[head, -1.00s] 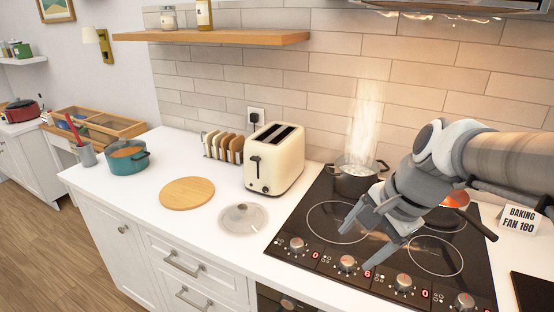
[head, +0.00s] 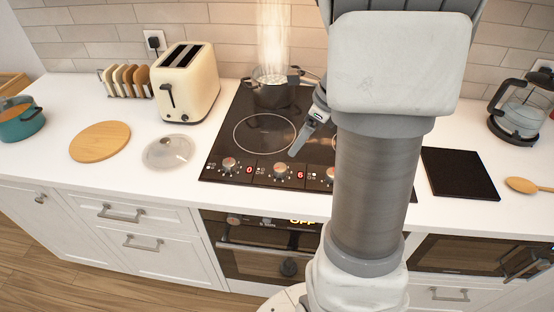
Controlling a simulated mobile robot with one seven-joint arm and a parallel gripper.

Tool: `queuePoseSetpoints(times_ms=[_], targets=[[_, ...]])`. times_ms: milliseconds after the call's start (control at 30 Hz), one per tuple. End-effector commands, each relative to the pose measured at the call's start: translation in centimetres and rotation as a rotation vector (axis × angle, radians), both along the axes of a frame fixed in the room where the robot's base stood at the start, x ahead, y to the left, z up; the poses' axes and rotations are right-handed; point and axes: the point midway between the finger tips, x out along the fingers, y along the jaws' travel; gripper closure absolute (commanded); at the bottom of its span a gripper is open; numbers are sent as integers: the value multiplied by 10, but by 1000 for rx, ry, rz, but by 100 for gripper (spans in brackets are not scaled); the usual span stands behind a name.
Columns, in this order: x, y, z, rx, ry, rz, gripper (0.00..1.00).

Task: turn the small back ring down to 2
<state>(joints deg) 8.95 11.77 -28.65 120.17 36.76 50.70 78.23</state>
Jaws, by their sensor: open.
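The hob (head: 222,160) is a black glass plate with a row of knobs along its front edge. A dark steaming pot (head: 272,92) stands at the back left and covers the ring under it. The leftmost knob (head: 229,164) has a red 0 beside it. The second knob (head: 280,170) has a red 6 beside it. A third knob (head: 329,174) is partly hidden by my arm. My gripper (head: 300,146) is above the hob, above and right of the second knob; one finger shows, apart from the knobs, and the rest is hidden.
A cream toaster (head: 187,85), a glass lid (head: 168,152) and a round wooden board (head: 100,141) stand left of the hob. A black slab (head: 459,174) and a glass kettle (head: 520,110) are on the right. The oven (head: 262,246) is below. My arm hides the hob's right side.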

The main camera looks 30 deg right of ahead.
Motion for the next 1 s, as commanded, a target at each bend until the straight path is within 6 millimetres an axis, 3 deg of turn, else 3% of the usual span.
queuePoseSetpoints(times_ms=[33, 200, 500, 700, 1000], targets=[[3, 3, -15, 1, 5, -1, 22], [14, 13, -50, 0, 4, 2, 22], [30, 27, -99, 0, 2, 2, 22], [34, 30, -111, -1, 0, 2, 22], [35, 31, -112, -1, -1, 1, 22]])
